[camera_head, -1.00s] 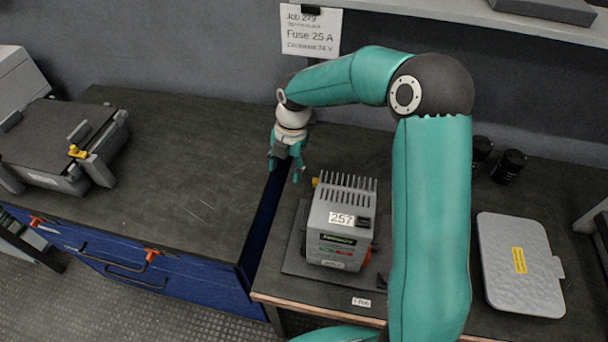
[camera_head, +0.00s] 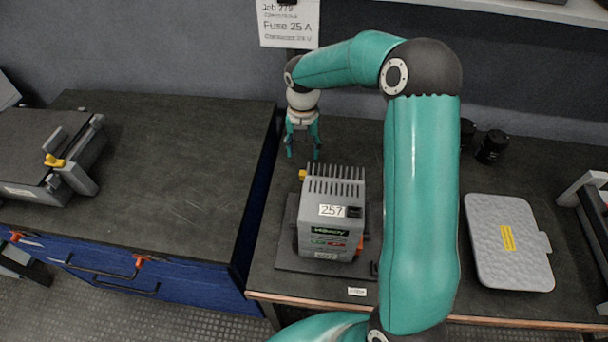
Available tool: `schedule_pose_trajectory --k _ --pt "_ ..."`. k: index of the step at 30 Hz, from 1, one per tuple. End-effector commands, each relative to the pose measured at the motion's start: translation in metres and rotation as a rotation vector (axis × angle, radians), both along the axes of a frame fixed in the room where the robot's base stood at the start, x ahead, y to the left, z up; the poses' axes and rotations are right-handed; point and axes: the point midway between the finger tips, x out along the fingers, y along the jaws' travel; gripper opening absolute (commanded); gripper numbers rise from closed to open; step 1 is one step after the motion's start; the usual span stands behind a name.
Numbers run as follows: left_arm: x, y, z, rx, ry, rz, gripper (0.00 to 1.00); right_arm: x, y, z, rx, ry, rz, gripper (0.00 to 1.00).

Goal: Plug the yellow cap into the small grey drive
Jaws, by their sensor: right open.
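The small grey drive (camera_head: 326,240) stands on a dark base plate on the right bench, with fins on top and a label reading 257. A small yellow part (camera_head: 302,175), perhaps the yellow cap, shows at the drive's back left edge, partly hidden. My right gripper (camera_head: 303,154) is open and points down, just behind and above the drive's back left corner. Nothing shows between its fingers. My left gripper is not in view.
A grey device with a yellow clamp (camera_head: 54,161) sits on the left bench (camera_head: 180,170). A closed grey case (camera_head: 508,250) and two black cylinders (camera_head: 492,147) are at right. A sign (camera_head: 288,24) hangs on the wall. A gap separates the benches.

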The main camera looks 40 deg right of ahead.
Motion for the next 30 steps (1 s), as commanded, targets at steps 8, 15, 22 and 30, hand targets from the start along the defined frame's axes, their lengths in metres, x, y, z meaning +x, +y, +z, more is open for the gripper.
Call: schedule_pose_trajectory --k 8,15,22,30 --pt "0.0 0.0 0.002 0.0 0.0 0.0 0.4 0.0 0.0 -0.057 0.002 0.004 0.001 0.56" --pt "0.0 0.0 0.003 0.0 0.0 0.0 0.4 0.001 0.0 -0.072 0.001 0.001 0.001 0.56" --pt "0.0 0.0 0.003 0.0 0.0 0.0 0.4 0.001 0.001 -0.071 0.001 -0.001 0.001 0.56" --pt "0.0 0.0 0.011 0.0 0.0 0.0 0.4 0.007 -0.006 -0.093 0.002 0.003 0.001 0.56"
